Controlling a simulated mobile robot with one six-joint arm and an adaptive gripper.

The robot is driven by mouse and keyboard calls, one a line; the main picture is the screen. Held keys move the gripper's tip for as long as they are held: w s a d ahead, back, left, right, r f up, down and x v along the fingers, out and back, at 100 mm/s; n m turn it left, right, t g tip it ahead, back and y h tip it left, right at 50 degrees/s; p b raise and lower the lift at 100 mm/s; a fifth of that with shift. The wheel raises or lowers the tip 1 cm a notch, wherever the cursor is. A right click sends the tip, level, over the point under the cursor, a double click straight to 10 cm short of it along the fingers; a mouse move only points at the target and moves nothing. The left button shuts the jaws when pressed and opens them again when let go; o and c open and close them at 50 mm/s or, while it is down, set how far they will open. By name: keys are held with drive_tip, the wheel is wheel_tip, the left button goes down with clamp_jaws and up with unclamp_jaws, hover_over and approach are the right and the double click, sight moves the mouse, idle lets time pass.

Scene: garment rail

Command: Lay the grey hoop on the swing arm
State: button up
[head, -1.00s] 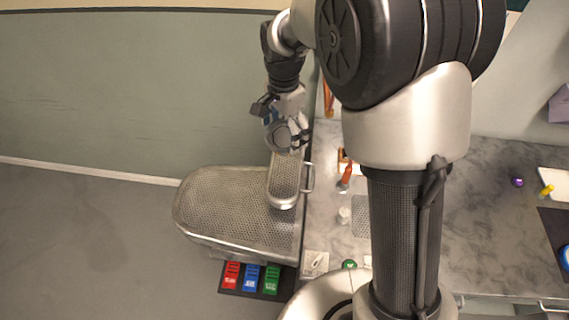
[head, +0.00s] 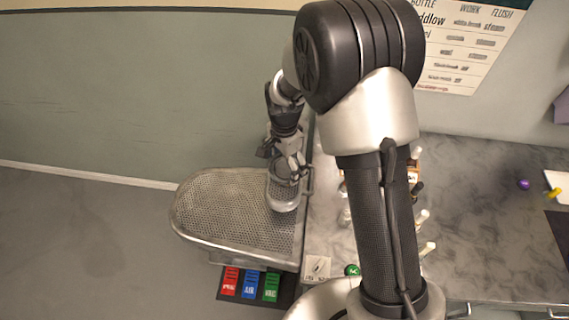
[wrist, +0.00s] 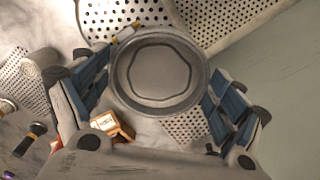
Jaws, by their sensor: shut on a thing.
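The grey hoop (wrist: 158,72) is a round, thick-rimmed ring with a grey inner face that carries a dark wavy line. In the wrist view it sits between the blue-padded fingers. My gripper (head: 289,172) is shut on it, over the upper part of the swing arm. The swing arm (head: 284,203) is a short, narrow perforated metal board with a rounded end, beside the wide board. In the head view my fingers hide most of the hoop. I cannot tell whether the hoop touches the swing arm.
The wide perforated board (head: 225,210) spreads to the left. A marble worktop (head: 470,215) lies to the right, with small bottles partly behind my arm. Red, blue and green blocks (head: 249,284) sit below the board. An orange-brown box (wrist: 113,124) shows near the left finger.

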drive_tip(key=o, duration=0.8)
drive_tip(key=shift+f, duration=0.1)
drive_tip(key=shift+o, duration=0.2)
wheel_tip(320, 180, up, 12)
drive_tip(key=p, duration=0.2)
wheel_tip(320, 180, up, 8)
drive_tip(key=n+t, duration=0.1)
drive_tip(key=n, duration=0.1)
hover_over(285, 170)
drive_tip(key=s+d, duration=0.3)
drive_tip(key=s, duration=0.1)
drive_tip(key=s+d+r+n+t, duration=0.1)
drive_tip(key=s+d+r+n, duration=0.1)
drive_tip(key=s, duration=0.5)
drive_tip(key=s+d+r+n+t, duration=0.1)
drive_tip(key=s+d+r+n, duration=0.2)
drive_tip(key=s, duration=0.4)
drive_tip(key=s+d+r+n+t, duration=0.1)
drive_tip(key=s+d+r+n, duration=0.1)
drive_tip(key=s, duration=0.6)
drive_tip(key=shift+d+r+n+t, duration=0.3)
drive_tip(key=shift+d+r+n, duration=0.15)
drive_tip(key=shift+n, duration=0.65)
